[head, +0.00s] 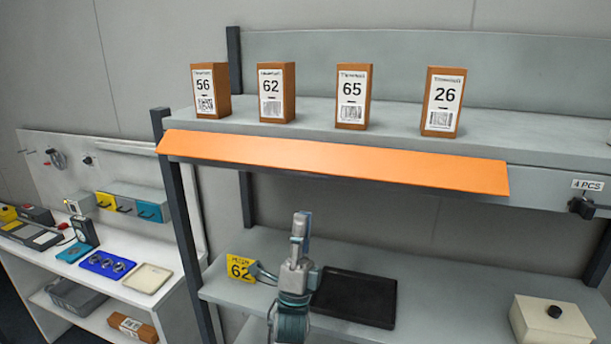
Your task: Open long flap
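The long orange flap (330,163) runs along the front edge of the upper shelf (395,113), slanting downward toward me. Its face is bare. My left gripper (301,222) points upward below the flap, in front of the lower shelf. Its tips show a gap below the flap's lower edge in the picture. The gripper looks narrow from here, and I cannot tell whether its fingers are apart. My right gripper is not in view.
Brown boxes numbered 56 (210,90), 62 (277,92), 65 (353,96) and 26 (443,102) stand behind the flap. A white workbench (110,285) stands left.

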